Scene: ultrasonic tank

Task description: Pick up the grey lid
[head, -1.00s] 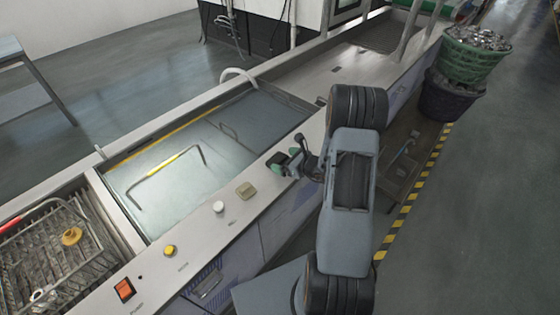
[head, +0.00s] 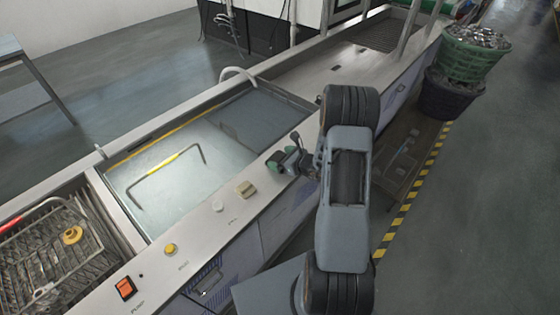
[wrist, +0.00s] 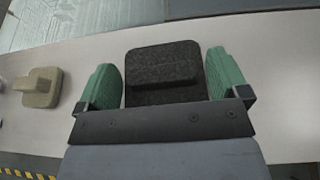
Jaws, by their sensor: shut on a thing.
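The grey lid (wrist: 162,66) is a dark, speckled, squarish piece with a raised block on top. In the wrist view it sits between the two green fingers of my gripper (wrist: 164,80), which is shut on it. In the head view my gripper (head: 287,160) is over the tank's front ledge, and the lid is small and hard to make out there. I cannot tell whether the lid touches the ledge.
A beige lid with a knob (head: 246,189) lies on the ledge; it also shows in the wrist view (wrist: 42,87). White (head: 218,207) and yellow (head: 170,249) knobs and an orange switch (head: 125,288) follow along the ledge. Behind is the tank (head: 150,205); a wire basket (head: 60,235) stands left.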

